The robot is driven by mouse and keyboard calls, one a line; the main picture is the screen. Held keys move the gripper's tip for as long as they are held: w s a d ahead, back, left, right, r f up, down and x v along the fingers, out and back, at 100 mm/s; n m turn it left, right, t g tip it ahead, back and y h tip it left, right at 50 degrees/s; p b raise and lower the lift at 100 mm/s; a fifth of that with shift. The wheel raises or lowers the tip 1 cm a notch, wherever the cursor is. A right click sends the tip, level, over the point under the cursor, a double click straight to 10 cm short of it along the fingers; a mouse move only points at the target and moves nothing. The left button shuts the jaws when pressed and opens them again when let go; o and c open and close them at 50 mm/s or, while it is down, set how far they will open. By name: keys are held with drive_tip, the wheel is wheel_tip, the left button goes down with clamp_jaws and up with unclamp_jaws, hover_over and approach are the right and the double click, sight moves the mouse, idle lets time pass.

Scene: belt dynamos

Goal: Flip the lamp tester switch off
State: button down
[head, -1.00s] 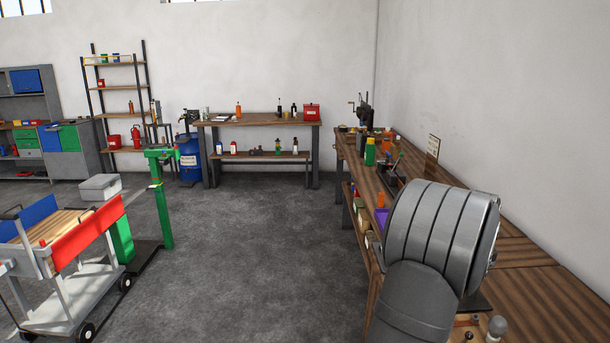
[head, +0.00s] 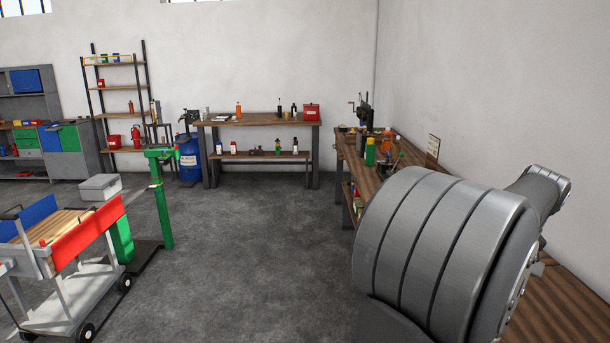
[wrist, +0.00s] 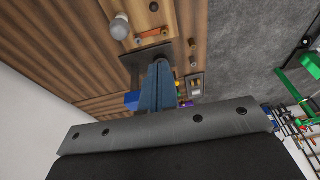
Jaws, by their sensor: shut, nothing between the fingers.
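In the wrist view a wooden board, apparently the lamp tester (wrist: 170,18), lies at the top of the picture on the bench. It carries a pale rounded bulb (wrist: 120,27), an orange bar and small dark round parts. I cannot tell which part is the switch or how it is set. My gripper (wrist: 160,68) is shut and empty, its blue fingers pointing towards the board, over a dark plate. I cannot tell whether it touches anything. In the head view my arm hides the tester and the gripper.
The wooden bench (head: 560,310) runs along the right wall, with a green bottle (head: 370,152) and tools at its far end. A wheeled cart (head: 70,270) stands on the left. The grey floor between is clear.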

drive_tip(key=c, duration=1.4)
unclamp_jaws()
drive_tip(key=f+m, duration=0.2)
drive_tip(key=f, duration=0.4)
drive_tip(key=f+m+g, duration=0.1)
drive_tip(key=f+m, duration=0.1)
drive_tip(key=f, duration=0.5)
drive_tip(key=f+m+g+y, duration=0.1)
drive_tip(key=f+m, duration=0.2)
drive_tip(key=f, duration=0.3)
drive_tip(key=shift+w+a+f, duration=0.2)
drive_tip(key=shift+w+f, duration=0.15)
drive_tip(key=shift+f, duration=0.05)
